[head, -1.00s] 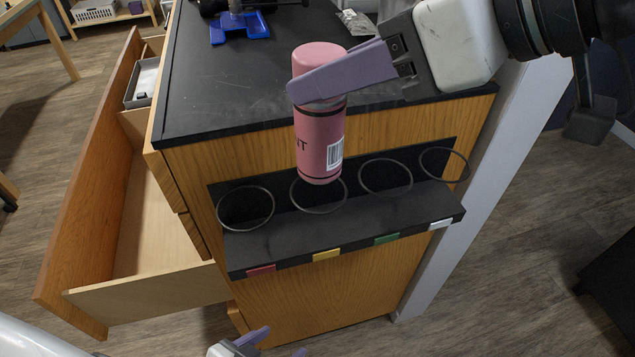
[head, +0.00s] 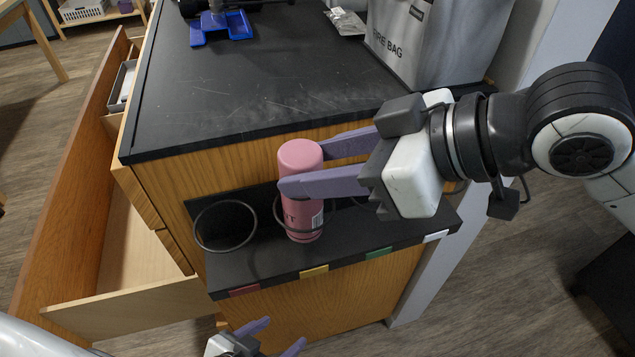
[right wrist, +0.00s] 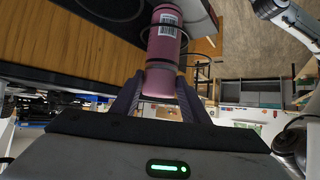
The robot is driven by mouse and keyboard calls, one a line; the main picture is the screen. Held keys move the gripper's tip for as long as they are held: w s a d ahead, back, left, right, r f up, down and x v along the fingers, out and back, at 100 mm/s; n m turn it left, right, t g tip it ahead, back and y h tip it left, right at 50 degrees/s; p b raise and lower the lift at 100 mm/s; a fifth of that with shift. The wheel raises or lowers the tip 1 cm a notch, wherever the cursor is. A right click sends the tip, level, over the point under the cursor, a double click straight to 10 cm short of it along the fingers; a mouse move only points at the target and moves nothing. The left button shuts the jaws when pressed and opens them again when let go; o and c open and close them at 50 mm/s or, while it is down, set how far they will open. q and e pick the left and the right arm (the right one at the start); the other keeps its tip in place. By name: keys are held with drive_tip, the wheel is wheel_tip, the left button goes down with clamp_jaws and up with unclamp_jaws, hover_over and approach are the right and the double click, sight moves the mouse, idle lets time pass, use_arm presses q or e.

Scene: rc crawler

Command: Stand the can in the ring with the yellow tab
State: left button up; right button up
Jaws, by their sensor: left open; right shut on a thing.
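The pink can (head: 303,215) is upright at the second ring (head: 276,207) from the left, the one above the yellow tab (head: 314,271). Its lower end is inside the ring, with the ring's front passing across it. I cannot tell whether its base touches the shelf. My right gripper (head: 302,168) is shut on the can's upper part, fingers on both sides. The right wrist view also shows the can (right wrist: 161,50) between the fingers (right wrist: 157,102). My left gripper (head: 284,334) is open and empty at the bottom edge, below and apart from the rack.
The black rack (head: 235,272) has other rings with red (head: 244,290), green (head: 379,253) and white (head: 436,236) tabs; the left ring (head: 224,226) is empty. A grey bag (head: 425,45) stands on the cabinet top behind my right gripper. An open drawer (head: 130,300) juts out at left.

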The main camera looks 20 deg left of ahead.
drive_tip(key=shift+f, duration=1.6)
drive_tip(key=shift+f, duration=0.15)
drive_tip(key=o, duration=1.2)
drive_tip(key=shift+d+r, duration=0.15)
drive_tip(key=shift+r, duration=0.1)
drive_tip(key=v, duration=1.1)
drive_tip(key=shift+d+r, duration=0.25)
